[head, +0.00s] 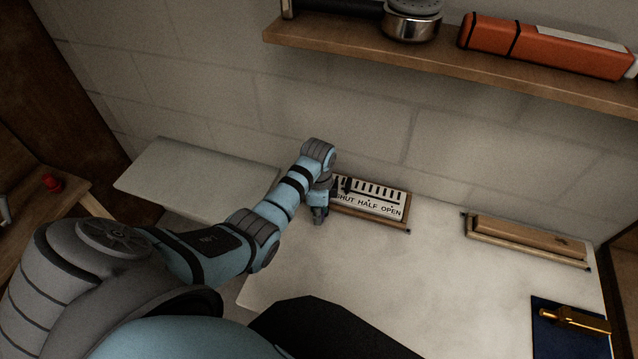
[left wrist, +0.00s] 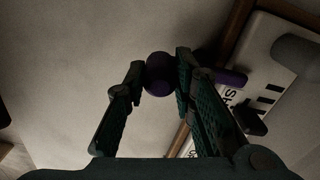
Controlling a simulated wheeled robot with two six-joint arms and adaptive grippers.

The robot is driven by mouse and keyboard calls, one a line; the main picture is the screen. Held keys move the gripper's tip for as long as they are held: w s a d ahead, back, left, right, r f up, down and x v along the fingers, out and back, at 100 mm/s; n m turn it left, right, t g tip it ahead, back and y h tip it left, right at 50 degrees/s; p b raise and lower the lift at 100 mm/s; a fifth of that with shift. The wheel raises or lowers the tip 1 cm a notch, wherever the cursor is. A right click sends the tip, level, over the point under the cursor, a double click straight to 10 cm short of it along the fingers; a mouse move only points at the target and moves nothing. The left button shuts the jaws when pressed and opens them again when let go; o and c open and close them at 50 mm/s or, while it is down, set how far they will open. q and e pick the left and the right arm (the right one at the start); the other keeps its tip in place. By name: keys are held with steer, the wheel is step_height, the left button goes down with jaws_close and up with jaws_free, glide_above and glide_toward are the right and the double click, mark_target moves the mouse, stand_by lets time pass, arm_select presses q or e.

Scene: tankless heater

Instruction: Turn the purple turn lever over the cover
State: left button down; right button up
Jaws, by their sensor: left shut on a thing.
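The purple lever shows in the left wrist view as a round purple knob (left wrist: 159,75) and a short purple piece (left wrist: 231,77) to its right; part of it is hidden behind a finger. My left gripper (left wrist: 161,66) has a fingertip on each side of the knob and is shut on it. In the head view my left gripper (head: 319,216) is at the left end of a white panel (head: 372,209) marked SHUT, HALF, OPEN; the lever is not clear there. The panel sits in a wooden frame on a pale, flat surface (head: 440,275), possibly the cover. My right gripper is not in view.
A wooden-framed block (head: 528,242) lies at the right of the pale surface. A brass handle (head: 575,318) sits on a blue plate at lower right. A wooden shelf (head: 440,62) with a pot and an orange item runs above. The middle of the pale surface is clear.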

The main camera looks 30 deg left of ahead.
arm_select(q)
steer(key=c, duration=1.3)
jaws_free()
steer(key=shift+c, duration=0.2)
step_height(320, 180, up, 8)
steer(key=shift+f, duration=0.25)
steer(key=shift+a, duration=0.1)
